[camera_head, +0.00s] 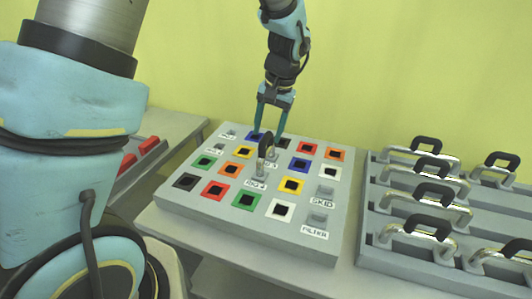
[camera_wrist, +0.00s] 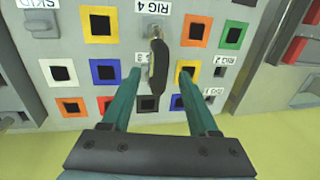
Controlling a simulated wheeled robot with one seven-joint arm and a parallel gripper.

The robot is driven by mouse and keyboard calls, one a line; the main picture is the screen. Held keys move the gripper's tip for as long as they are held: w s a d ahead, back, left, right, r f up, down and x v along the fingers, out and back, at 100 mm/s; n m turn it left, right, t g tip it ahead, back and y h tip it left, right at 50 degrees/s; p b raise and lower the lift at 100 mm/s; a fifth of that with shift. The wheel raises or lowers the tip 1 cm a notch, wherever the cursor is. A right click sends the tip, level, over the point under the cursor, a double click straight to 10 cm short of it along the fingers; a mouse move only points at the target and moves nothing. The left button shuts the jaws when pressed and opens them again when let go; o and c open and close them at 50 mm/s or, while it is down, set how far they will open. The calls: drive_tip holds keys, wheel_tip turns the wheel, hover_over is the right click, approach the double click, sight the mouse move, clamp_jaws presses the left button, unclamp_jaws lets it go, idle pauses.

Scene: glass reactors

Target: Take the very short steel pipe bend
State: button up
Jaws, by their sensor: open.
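A short steel pipe bend with a black handle (camera_head: 265,146) stands on the grey panel (camera_head: 170,204), between ports labelled RIG 4 and apparently RIG 3. In the wrist view its black handle (camera_wrist: 158,62) lies between the fingertips, with steel near the RIG 4 end. My gripper (camera_head: 269,131) is open and points down at the panel around the handle. In the wrist view the teal fingers of my gripper (camera_wrist: 160,74) are on either side of the handle, apart from it. I cannot tell how high the tips are over the handle.
A grey rack (camera_head: 362,231) at the right holds several steel pipe bends (camera_head: 409,191) with black handles. Red blocks (camera_head: 149,145) lie at the left. A yellow-green wall is behind.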

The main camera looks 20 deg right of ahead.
sight(266, 136)
drive_tip(key=shift+w+a+f+p, duration=0.15)
drive_tip(key=shift+f+p, duration=0.1)
drive_tip(key=shift+f, duration=0.65)
drive_tip(key=shift+w+a+f+p, duration=0.15)
drive_tip(key=shift+f+p, duration=0.1)
drive_tip(key=shift+f, duration=0.65)
clamp_jaws()
